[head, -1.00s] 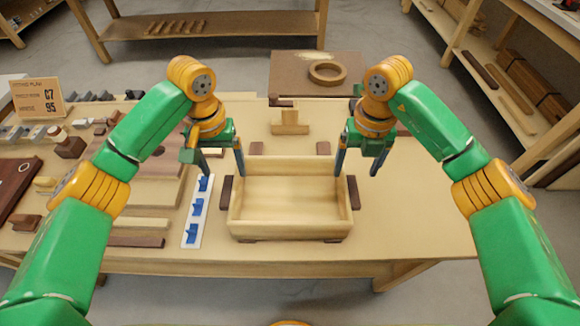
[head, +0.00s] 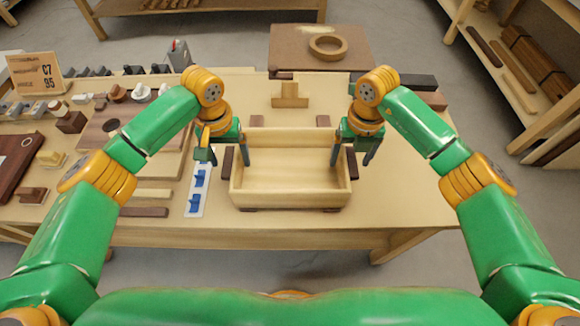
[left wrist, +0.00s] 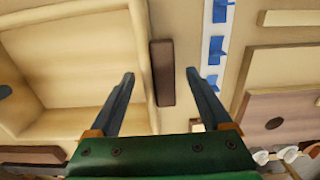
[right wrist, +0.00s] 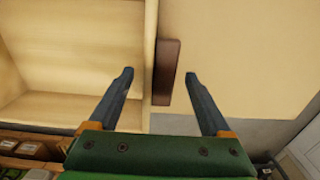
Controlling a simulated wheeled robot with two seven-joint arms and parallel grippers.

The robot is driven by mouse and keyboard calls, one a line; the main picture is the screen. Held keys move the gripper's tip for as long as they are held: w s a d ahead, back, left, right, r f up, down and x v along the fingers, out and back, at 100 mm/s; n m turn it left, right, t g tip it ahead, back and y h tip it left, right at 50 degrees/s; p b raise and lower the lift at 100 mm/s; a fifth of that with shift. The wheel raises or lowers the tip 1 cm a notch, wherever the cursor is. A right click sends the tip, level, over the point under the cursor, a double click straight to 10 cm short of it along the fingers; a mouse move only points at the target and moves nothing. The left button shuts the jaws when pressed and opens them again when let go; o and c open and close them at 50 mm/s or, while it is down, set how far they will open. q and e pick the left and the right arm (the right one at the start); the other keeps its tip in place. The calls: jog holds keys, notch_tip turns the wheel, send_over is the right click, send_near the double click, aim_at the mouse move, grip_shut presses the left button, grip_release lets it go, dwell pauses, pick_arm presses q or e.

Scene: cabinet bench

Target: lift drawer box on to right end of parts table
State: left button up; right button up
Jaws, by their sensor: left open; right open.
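The drawer box (head: 290,199) is an open, pale wooden box near the front middle of the parts table (head: 410,205). It has a dark brown handle on each side: the left handle (left wrist: 162,72) and the right handle (right wrist: 166,72). My left gripper (head: 228,160) is open at the box's left side; in the left wrist view its fingers (left wrist: 160,75) straddle the left handle and box wall, apart from them. My right gripper (head: 352,158) is open at the right side; its fingers (right wrist: 160,74) straddle the right handle and wall. Height above the handles is hard to tell.
A white strip with blue clips (head: 198,190) lies close left of the box. A wooden T-shaped block (head: 290,96) stands behind it. Boards and several small parts crowd the table's left. The table's right end is mostly clear, with dark blocks (head: 415,81) at the back.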

pick_arm(q)
jog(key=shift+w, duration=0.1)
jog(key=shift+c, duration=1.3)
pick_arm(e)
jog(key=shift+w, duration=0.1)
jog(key=shift+c, duration=1.3)
pick_arm(q)
grip_shut()
pick_arm(e)
grip_shut()
